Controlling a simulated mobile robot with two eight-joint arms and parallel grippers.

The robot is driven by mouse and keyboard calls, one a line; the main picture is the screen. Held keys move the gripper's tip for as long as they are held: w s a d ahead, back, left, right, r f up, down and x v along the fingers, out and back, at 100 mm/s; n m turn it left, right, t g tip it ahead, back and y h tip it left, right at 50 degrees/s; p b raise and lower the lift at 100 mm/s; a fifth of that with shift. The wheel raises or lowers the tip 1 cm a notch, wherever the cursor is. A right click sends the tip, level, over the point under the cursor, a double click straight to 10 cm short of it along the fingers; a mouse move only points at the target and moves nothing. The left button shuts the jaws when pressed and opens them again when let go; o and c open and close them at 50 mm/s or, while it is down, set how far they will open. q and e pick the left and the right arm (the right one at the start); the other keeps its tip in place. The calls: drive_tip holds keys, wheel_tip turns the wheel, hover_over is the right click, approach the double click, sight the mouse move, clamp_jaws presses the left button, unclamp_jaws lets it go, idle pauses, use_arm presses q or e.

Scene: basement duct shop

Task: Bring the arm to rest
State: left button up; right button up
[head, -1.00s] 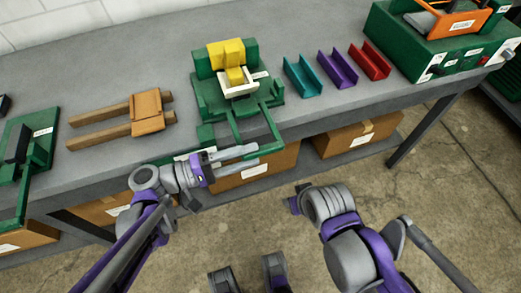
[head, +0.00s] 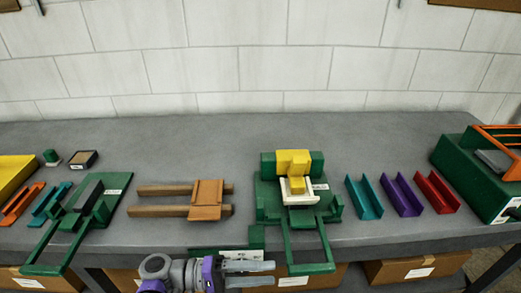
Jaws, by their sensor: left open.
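My left gripper (head: 250,274) is at the bottom edge of the head view, in front of the bench's front edge. Its two grey fingers point right and are apart with nothing between them. The fingertips are just left of the green U-shaped handle (head: 326,252) of the green machine (head: 268,200), with a small gap in the picture. Only the purple and grey wrist of that arm shows; the rest is cut off. My right arm and gripper are out of view.
The grey bench (head: 190,140) holds a yellow block (head: 292,162), a wooden fork-like piece (head: 165,210), teal (head: 364,197), purple (head: 403,194) and red (head: 437,192) channels, and another green machine (head: 102,212) at left. Cardboard boxes (head: 413,268) sit below. The bench's back strip is clear.

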use_arm(q)
drive_tip(key=s+a+f+t+y+p, duration=0.25)
drive_tip(key=s+a+y+p, duration=0.4)
drive_tip(key=y, duration=0.45)
drive_tip(key=a+r+m+t+y+p, duration=0.1)
drive_tip(key=a+r+t+y+p, duration=0.1)
drive_tip(key=a+y+p, duration=0.2)
drive_tip(key=a+y, duration=0.3)
drive_tip(key=a, duration=0.4)
drive_tip(key=shift+a+m+p, duration=0.3)
drive_tip(key=shift+a+m, duration=0.05)
drive_tip(key=shift+m, duration=0.05)
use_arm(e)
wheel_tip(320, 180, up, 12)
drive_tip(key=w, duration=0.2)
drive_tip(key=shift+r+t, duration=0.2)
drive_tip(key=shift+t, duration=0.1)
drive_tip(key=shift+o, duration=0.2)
